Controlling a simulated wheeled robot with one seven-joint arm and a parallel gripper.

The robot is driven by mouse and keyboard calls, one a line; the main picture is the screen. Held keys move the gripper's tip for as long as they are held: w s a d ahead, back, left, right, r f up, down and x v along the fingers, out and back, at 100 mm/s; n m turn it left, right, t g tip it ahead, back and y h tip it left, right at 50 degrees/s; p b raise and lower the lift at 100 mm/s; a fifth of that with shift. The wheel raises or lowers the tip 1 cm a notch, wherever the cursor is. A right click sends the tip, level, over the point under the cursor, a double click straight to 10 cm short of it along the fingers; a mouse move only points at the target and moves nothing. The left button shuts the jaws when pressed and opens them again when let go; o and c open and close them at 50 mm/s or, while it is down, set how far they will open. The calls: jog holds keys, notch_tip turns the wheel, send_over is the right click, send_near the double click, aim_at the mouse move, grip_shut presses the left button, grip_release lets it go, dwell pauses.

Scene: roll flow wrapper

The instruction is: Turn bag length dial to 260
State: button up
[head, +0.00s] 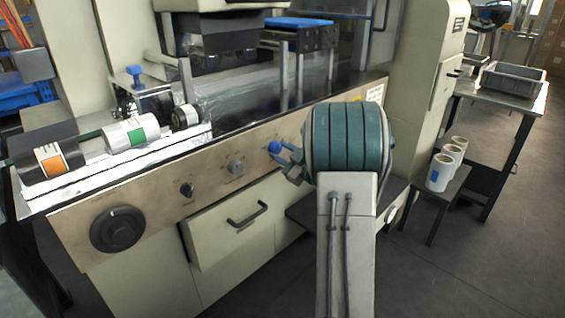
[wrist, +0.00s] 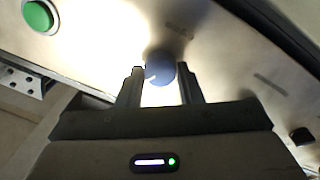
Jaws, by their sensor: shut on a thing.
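A blue dial (head: 275,147) sits on the machine's beige front panel, to the right of a grey knob. I cannot read its marks or tell its setting. In the wrist view the blue dial (wrist: 160,70) lies between the fingertips, with a small light pointer mark on its left side. My gripper (head: 284,153) reaches the panel from the right in the head view. In the wrist view my gripper (wrist: 160,80) has its two fingers on either side of the dial, closed on it. My arm hides the panel to the right of the dial.
A grey knob (head: 235,167), a black knob (head: 187,189) and a large black handwheel (head: 116,229) are on the same panel. A green button (wrist: 38,16) shows in the wrist view. A drawer handle (head: 247,214) sticks out below.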

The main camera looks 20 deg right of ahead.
jog(key=shift+f+n+b, duration=0.1)
jog(key=shift+n+b, duration=0.4)
jog(key=o, duration=1)
jog(key=shift+c, duration=0.2)
jog(key=p+v, duration=0.2)
jog(key=v, duration=1.1)
jog(key=shift+s+d+p, duration=0.2)
jog(key=shift+s+p, duration=0.15)
jog(key=shift+s, duration=0.05)
